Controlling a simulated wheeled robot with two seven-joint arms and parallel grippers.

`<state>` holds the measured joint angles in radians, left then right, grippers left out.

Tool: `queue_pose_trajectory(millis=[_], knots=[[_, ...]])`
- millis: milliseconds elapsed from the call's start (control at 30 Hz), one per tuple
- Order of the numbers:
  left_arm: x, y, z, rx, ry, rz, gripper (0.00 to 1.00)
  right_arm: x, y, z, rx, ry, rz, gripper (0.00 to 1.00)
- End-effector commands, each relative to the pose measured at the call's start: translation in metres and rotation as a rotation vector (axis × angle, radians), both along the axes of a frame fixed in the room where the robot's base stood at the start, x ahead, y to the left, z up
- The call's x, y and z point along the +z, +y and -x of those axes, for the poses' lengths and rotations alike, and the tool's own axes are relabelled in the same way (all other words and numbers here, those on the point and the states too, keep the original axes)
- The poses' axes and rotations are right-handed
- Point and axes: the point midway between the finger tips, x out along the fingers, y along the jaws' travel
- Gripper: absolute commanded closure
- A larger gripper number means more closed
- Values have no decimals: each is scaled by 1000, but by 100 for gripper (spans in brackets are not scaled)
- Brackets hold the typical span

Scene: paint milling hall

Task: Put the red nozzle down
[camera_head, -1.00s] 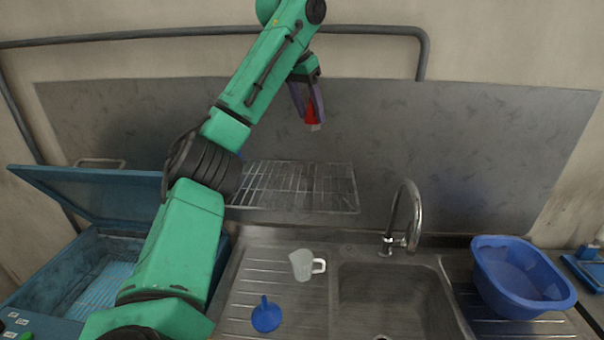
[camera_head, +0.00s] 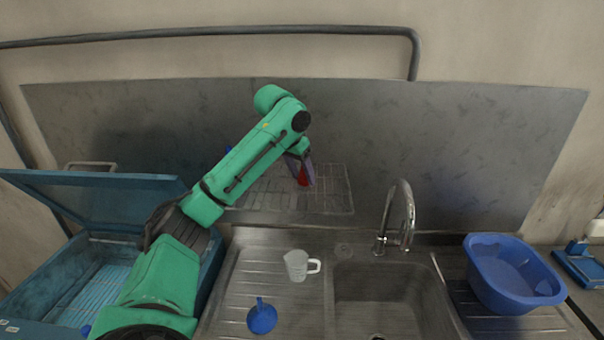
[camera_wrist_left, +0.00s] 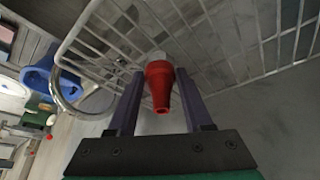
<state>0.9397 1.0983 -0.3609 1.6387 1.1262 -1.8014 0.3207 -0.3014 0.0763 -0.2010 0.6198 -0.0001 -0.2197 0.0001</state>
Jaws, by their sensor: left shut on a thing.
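The red nozzle (camera_head: 302,178) is held between the fingers of my left gripper (camera_head: 304,172), over the right part of the wire rack (camera_head: 335,190) on the back wall. In the left wrist view the red nozzle (camera_wrist_left: 160,86) sits between the two dark fingers of my left gripper (camera_wrist_left: 163,95), its narrow red end toward the camera and a pale part at its far end. The wire rack (camera_wrist_left: 110,38) lies just beyond the nozzle. I cannot tell whether the nozzle touches the rack. My right gripper is not in view.
Below the rack are a steel sink (camera_head: 385,295) with a tap (camera_head: 403,215), a clear measuring jug (camera_head: 297,266) and a blue funnel (camera_head: 262,318) on the drainer. A blue basin (camera_head: 512,278) stands right. An open blue chest (camera_head: 55,280) stands left.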

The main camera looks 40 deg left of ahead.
Motion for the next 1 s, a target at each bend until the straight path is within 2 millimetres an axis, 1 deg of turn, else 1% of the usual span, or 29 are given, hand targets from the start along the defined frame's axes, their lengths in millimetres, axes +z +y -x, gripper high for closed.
queue_pose_trajectory(millis=[300, 333, 367, 400, 667, 733, 767, 867, 1000], knots=[[-5, 0, 0, 0, -1, 0, 100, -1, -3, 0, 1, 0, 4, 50], [-4, 0, 0, 0, -1, 0, 38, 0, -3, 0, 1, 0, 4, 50], [-4, 0, 0, 0, -1, 0, 27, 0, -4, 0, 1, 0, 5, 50], [-4, 0, 0, 0, -1, 0, 20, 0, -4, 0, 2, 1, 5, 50], [-3, 0, 0, 0, -1, 0, 20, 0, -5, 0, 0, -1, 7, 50], [0, 0, 0, 0, -1, 0, 20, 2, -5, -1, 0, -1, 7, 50], [0, 0, 1, 0, -2, 1, 20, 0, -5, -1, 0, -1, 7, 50], [11, -1, 5, 0, -6, 0, 20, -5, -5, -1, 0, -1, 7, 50], [40, -3, 18, -1, -9, 2, 20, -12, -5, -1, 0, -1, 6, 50]])
